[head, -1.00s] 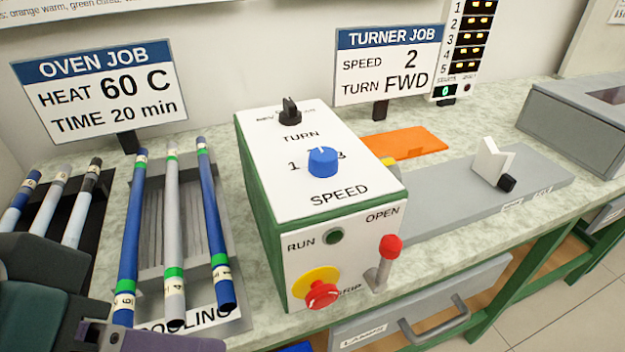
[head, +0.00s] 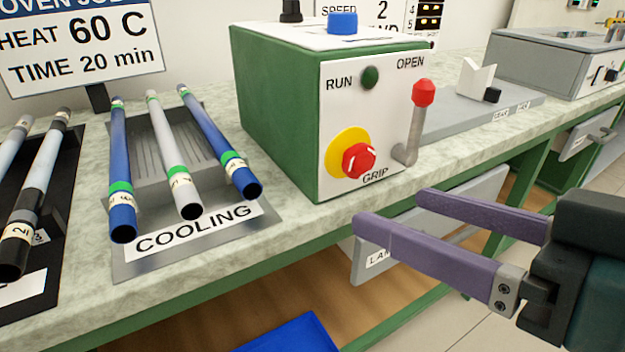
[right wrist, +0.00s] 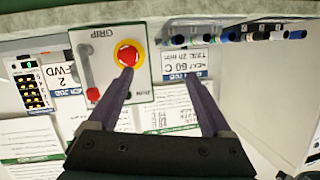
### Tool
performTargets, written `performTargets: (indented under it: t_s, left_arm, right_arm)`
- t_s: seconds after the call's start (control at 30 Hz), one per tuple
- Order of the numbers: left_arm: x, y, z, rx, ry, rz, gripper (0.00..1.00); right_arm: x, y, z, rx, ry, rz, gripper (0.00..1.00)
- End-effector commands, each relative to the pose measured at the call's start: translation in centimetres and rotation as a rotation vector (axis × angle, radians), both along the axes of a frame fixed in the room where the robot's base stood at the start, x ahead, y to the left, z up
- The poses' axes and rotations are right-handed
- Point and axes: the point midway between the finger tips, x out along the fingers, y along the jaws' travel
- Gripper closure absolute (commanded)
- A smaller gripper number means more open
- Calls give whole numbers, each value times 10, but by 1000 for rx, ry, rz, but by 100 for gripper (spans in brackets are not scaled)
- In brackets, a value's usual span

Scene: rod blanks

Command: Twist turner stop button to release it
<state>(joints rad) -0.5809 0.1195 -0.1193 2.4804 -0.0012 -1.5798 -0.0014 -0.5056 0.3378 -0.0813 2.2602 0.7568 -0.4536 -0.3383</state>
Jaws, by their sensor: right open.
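The red stop button (head: 359,160) sits on a yellow disc on the front face of the green and white turner box (head: 283,115). Beside it on that face are the dark green RUN button (head: 370,77) and the red-knobbed grip lever (head: 417,121), which stands upright. My right gripper (head: 388,208) is open and empty, in front of and below the button, apart from it. In the right wrist view the button (right wrist: 128,56) shows upside down, just beyond the tip of one finger of my right gripper (right wrist: 160,78). My left gripper is not in view.
The cooling rack (head: 165,150) with blue and grey rods stands left of the box. A dark rack (head: 62,170) with more rods is at the far left. A drawer (head: 365,262) lies under the counter edge, and a blue bin (head: 290,335) is below.

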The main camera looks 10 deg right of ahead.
Motion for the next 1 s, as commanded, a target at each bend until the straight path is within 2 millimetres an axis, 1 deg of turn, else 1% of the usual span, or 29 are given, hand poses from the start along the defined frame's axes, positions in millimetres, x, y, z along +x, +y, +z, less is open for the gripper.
performTargets:
  t_s: [0.03,0.1,0.23,0.33,0.47,0.57,0.8,0.9,1.0]
  left_arm:
    - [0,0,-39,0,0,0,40]
    - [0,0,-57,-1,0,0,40]
    - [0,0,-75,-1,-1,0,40]
    - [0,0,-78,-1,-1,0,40]
    - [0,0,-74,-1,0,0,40]
    - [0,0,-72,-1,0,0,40]
    - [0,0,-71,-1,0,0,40]
    - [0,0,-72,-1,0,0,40]
    - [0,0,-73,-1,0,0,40]
  right_arm:
    - [7,-7,-29,30,-52,-24,17]
    - [15,-17,-33,75,-117,-65,17]
    - [23,-33,-36,128,-191,-126,17]
    - [27,-39,-33,147,-218,-150,17]
    - [37,-37,-29,152,-226,-159,17]
    - [51,-31,-27,155,-226,-157,17]
    - [92,-16,-29,155,-223,-155,17]
    - [106,-11,-29,152,-223,-155,17]
    - [115,-8,-30,151,-223,-155,17]
